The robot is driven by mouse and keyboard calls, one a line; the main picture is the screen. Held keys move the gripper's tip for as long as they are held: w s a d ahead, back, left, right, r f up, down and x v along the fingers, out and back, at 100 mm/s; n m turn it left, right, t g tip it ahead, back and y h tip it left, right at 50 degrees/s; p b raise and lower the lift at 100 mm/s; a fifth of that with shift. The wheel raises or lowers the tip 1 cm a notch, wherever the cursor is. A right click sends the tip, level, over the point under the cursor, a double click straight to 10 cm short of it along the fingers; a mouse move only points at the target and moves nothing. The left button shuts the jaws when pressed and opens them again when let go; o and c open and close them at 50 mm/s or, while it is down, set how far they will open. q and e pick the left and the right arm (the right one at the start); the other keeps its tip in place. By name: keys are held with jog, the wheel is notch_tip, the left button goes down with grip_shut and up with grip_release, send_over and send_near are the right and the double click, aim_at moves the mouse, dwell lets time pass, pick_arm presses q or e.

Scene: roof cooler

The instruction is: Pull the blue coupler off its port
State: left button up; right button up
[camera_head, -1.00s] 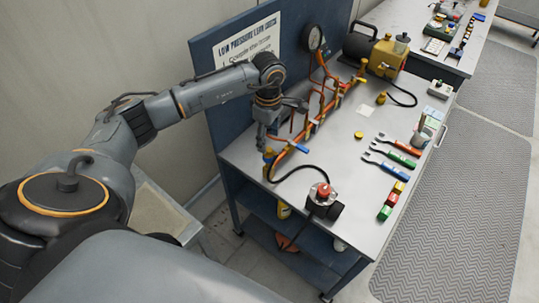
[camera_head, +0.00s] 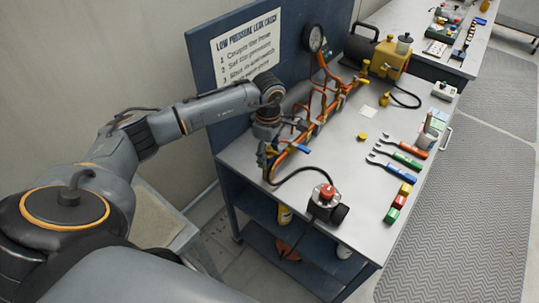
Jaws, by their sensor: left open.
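My left gripper (camera_head: 270,150) is open and points down at the near left end of the orange pipe rig (camera_head: 306,134). Its fingers are at the end fitting where the black hose (camera_head: 303,169) meets the rig. The blue coupler is not clearly visible there; the gripper covers most of that spot, and I cannot tell whether the fingers touch it. A valve with a blue lever (camera_head: 303,149) sits just right of the gripper. My right gripper is not in view.
A red-knobbed device (camera_head: 326,196) stands at the bench's near edge. Wrenches with red (camera_head: 411,149), green (camera_head: 406,160) and blue (camera_head: 390,171) handles lie to the right. A blue backboard with a sign (camera_head: 245,52) rises behind my arm.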

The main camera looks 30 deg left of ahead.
aim_at(269, 148)
pick_arm(q)
jog(key=shift+b, duration=0.45)
dwell(0.7)
grip_shut()
jog(key=shift+r, duration=0.1)
jog(key=shift+r+p, duration=1.75)
jog(key=shift+r, duration=1.2)
